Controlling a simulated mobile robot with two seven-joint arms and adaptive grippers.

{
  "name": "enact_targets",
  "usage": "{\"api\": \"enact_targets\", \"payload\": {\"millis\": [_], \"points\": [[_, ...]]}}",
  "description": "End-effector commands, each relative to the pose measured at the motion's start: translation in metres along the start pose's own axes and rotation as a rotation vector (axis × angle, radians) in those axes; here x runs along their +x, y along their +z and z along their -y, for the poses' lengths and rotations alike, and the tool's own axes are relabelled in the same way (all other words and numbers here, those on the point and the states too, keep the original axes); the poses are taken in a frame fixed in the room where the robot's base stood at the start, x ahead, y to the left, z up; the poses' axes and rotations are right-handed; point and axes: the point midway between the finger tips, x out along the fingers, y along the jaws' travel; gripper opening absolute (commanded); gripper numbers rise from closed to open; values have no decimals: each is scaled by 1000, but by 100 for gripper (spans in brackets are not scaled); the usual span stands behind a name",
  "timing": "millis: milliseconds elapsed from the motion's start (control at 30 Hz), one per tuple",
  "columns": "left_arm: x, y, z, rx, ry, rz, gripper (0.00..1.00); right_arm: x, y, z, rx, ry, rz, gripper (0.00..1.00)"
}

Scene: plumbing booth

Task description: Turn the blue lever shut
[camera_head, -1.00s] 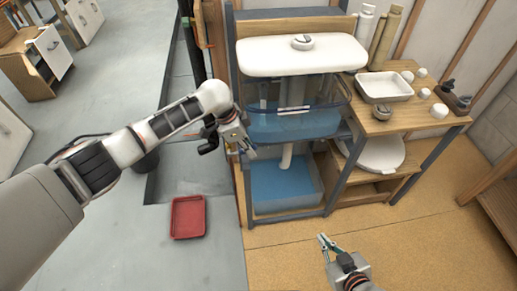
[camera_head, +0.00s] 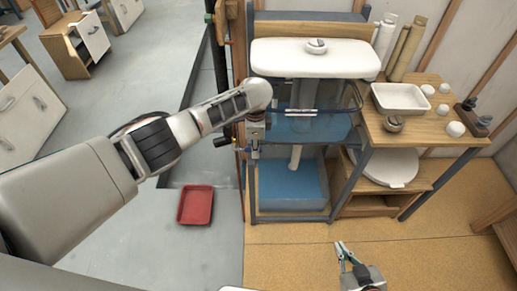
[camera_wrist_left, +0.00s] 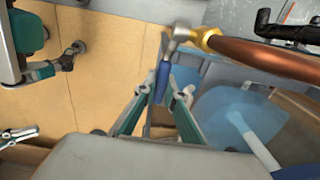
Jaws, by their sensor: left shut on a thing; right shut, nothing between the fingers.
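The blue lever (camera_wrist_left: 162,80) shows in the left wrist view, hanging down from a metal valve (camera_wrist_left: 181,34) with a brass fitting (camera_wrist_left: 207,38) on a copper pipe (camera_wrist_left: 265,58). My left gripper (camera_wrist_left: 165,90) is shut on the lever, with one finger on either side of it. In the head view my left gripper (camera_head: 253,150) is at the left side of the tank stand; the lever is too small to make out there. My right gripper (camera_head: 342,248) is low over the tan floor at the bottom, shut and empty, away from the valve.
The stand holds a white cistern (camera_head: 310,62) above a blue basin (camera_head: 290,190). A wooden bench (camera_head: 425,125) with a white tray (camera_head: 400,98) adjoins it on the right. A red tray (camera_head: 196,205) lies on the grey floor. The tan floor in front is clear.

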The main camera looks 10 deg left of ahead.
Motion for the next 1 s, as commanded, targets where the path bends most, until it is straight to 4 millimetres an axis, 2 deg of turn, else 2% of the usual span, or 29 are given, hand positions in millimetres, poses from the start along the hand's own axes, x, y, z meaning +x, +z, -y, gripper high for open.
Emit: {"api": "enact_targets", "payload": {"millis": [467,500,533,567,1000], "points": [[3,1,-2,2,4,9,0,0,-2,0,1,0,-3,0],[3,1,-2,2,4,9,18,0,-2,0,1,0,-4,0],[3,1,-2,2,4,9,26,0,-3,0,2,0,-5,0],[3,1,-2,1,4,9,28,0,-3,0,2,0,-5,0],[-4,0,0,1,1,7,28,0,-2,0,0,1,-2,0]]}}
